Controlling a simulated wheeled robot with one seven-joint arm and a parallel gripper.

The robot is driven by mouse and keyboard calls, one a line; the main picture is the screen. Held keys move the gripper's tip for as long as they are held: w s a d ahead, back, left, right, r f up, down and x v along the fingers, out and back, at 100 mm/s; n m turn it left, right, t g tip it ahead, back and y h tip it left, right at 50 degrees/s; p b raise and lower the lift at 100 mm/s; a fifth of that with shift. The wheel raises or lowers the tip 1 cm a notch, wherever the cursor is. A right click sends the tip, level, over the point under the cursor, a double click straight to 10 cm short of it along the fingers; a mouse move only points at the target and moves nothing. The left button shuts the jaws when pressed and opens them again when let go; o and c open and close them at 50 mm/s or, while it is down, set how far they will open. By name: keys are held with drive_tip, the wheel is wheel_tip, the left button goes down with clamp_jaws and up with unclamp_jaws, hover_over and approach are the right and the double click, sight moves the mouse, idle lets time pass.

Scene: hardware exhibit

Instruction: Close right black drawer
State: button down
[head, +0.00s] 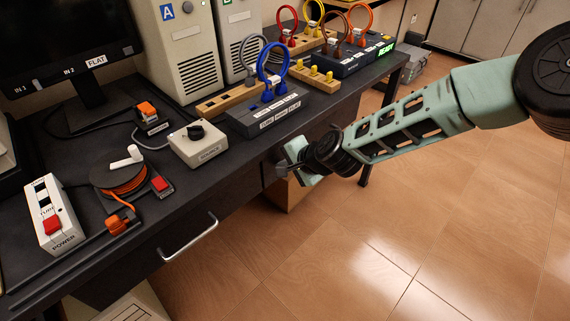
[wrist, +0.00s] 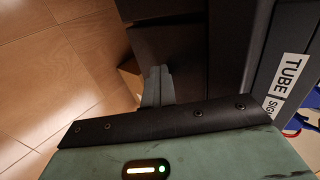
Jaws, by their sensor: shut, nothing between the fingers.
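The black desk (head: 215,160) has drawers under its front edge. The right black drawer (head: 269,172) is mostly hidden behind my gripper in the head view, and its handle cannot be made out. In the wrist view a dark panel (wrist: 165,45), apparently this drawer's front, lies just beyond the fingers. How far it stands out cannot be told. My gripper (head: 284,168) is at the drawer front, just below the desk edge. In the wrist view its fingers (wrist: 157,86) are together and hold nothing. Contact with the drawer cannot be told.
The left drawer's silver handle (head: 188,238) sticks out from the desk front. A grey switch box (head: 199,145) and a labelled block with a blue cable loop (head: 265,115) stand near the desk edge. A brown box (head: 287,196) is under the desk. The wooden floor (head: 390,240) is clear.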

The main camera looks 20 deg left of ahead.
drive_tip(key=shift+a+r, duration=0.15)
drive_tip(key=shift+a, duration=0.05)
